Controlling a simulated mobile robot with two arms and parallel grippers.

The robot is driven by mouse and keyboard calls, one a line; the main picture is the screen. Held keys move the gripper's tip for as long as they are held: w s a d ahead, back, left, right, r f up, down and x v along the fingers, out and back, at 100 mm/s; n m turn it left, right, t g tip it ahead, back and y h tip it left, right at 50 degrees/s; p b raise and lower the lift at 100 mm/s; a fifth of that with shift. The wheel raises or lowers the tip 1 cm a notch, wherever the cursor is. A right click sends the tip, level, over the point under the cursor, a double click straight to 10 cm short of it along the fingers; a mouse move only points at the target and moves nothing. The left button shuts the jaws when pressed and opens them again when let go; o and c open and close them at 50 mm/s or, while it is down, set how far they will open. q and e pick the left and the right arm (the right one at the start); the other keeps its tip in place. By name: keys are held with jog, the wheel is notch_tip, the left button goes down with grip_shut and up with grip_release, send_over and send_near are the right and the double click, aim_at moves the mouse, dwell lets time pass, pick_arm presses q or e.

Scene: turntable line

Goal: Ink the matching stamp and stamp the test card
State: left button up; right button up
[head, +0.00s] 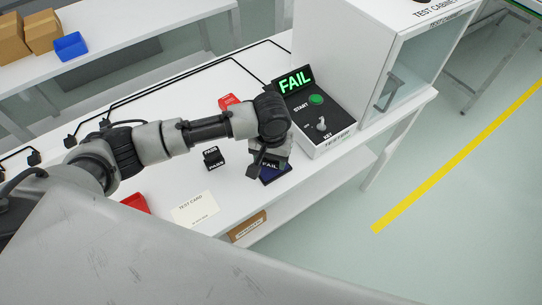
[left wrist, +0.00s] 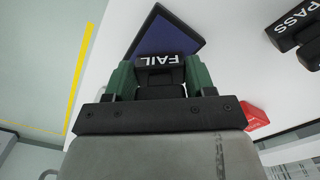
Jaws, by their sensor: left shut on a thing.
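My left gripper (head: 265,163) is shut on the black FAIL stamp (left wrist: 160,60), whose white-lettered label shows between the two green fingers in the left wrist view. The stamp is over the dark blue ink pad (head: 276,175), which also shows in the left wrist view (left wrist: 165,36); I cannot tell whether they touch. The black PASS stamp (head: 214,160) stands on the table, left of the gripper in the head view. The cream test card (head: 195,208) lies flat near the front edge. The tester display (head: 294,80) reads FAIL in green. My right gripper is not in view.
The tester box (head: 325,135) with a green button and key stands just right of the gripper. The white test cabinet (head: 335,35) is behind it. Red items lie behind the arm (head: 228,101) and left of the card (head: 135,202).

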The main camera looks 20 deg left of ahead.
pick_arm(q)
jog(key=shift+f, duration=0.1)
jog(key=shift+f, duration=0.4)
dwell(0.6)
dwell(0.6)
jog(key=shift+s+f+p, duration=0.1)
jog(key=shift+f+p, duration=0.1)
jog(key=shift+p, duration=0.35)
dwell(1.7)
jog(key=shift+r, duration=0.1)
notch_tip(320, 180, up, 7)
jog(key=p, duration=0.9)
jog(key=shift+r, duration=0.1)
